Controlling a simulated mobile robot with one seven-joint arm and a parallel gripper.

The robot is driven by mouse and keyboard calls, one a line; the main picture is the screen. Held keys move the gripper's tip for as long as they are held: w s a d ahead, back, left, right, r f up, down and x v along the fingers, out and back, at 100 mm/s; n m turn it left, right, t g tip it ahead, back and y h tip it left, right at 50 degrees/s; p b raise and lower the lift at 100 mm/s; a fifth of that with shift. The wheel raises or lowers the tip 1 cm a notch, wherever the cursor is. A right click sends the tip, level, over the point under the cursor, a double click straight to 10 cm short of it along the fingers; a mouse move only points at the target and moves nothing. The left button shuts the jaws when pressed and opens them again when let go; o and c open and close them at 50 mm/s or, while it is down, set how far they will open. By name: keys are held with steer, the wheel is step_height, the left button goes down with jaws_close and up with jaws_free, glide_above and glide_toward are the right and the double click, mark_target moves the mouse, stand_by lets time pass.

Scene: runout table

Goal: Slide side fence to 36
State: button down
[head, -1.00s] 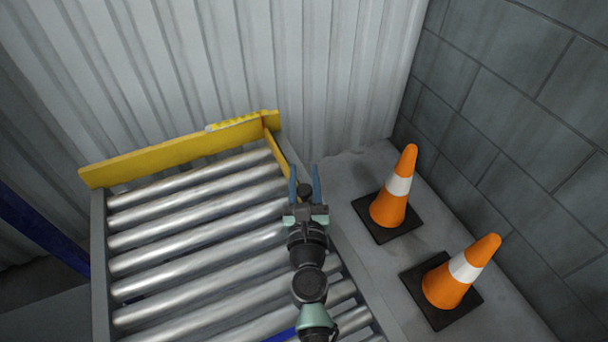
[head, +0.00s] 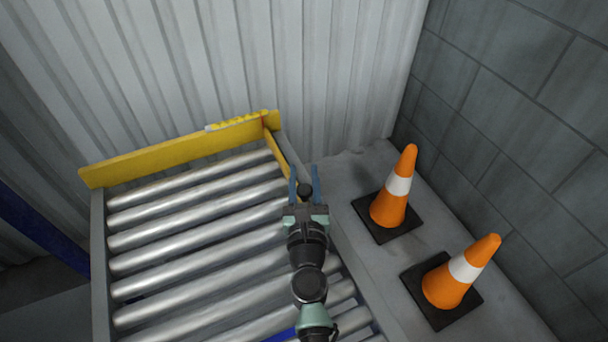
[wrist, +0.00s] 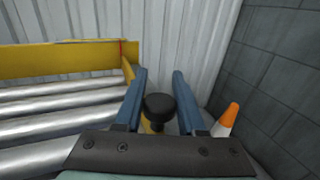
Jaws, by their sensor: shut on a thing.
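The side fence (head: 278,152) is a narrow yellow bar at the right end of the rollers, running from the yellow back fence toward me. Its near part is hidden by my gripper. A round black knob (head: 305,190) stands at its near end; it also shows in the wrist view (wrist: 159,107). My gripper (head: 304,168) has its blue fingers on either side of the knob and is shut on it. A yellow scale strip (head: 236,121) lies on top of the back fence, with a red mark (head: 264,119) near its right end. The numbers are too small to read.
The metal rollers (head: 190,205) left of the side fence are bare. Two orange cones (head: 389,208) (head: 448,287) stand on the right, beside a grey block wall (head: 500,130). A corrugated wall (head: 200,70) rises behind the back fence.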

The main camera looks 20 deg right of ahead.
steer(key=a, duration=0.4)
steer(key=shift+a, duration=0.1)
steer(key=c, duration=0.5)
jaws_free()
steer(key=shift+s, duration=0.15)
steer(key=v, duration=1.2)
steer(key=shift+s, duration=0.4)
